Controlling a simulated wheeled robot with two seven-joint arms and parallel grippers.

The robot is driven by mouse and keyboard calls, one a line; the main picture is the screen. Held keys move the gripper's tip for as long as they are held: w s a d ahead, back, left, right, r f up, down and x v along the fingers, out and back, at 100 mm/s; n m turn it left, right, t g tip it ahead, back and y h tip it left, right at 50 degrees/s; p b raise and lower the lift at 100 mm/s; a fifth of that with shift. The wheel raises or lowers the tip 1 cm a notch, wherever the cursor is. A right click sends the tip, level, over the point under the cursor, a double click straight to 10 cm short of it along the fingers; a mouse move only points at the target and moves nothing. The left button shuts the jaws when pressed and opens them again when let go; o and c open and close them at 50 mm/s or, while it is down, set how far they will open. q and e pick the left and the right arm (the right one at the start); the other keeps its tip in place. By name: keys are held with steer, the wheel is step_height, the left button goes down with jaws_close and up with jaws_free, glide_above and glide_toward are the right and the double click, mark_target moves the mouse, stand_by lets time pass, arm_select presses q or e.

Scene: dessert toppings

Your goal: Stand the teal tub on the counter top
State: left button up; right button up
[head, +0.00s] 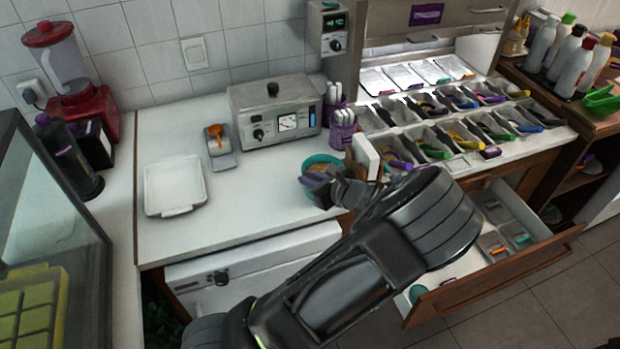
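The teal tub (309,162) is at the front middle of the counter top (225,217), with its round rim up and brownish contents inside. My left gripper (318,182) is at the tub's near side and overlaps it in the picture. Its fingers hide the front and lower part of the tub. I cannot tell whether they are closed on the wall, or whether the tub's base touches the counter. My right gripper is not in view.
A steel warmer (275,110), purple cutlery cups (342,133) and a white tray (174,187) stand on the counter. Topping bins (430,142) are at the right. A drawer (495,270) is open below, with a teal item (417,293) inside. Free counter lies left of the tub.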

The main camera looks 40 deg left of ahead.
arm_select(q)
steer(key=o, duration=0.3)
steer(key=shift+r, duration=0.2)
steer(key=shift+d, duration=0.2)
steer(key=b+v, duration=0.1)
steer(key=v, duration=1)
steer(key=shift+d+r, duration=0.2)
steer(key=shift+d, duration=0.1)
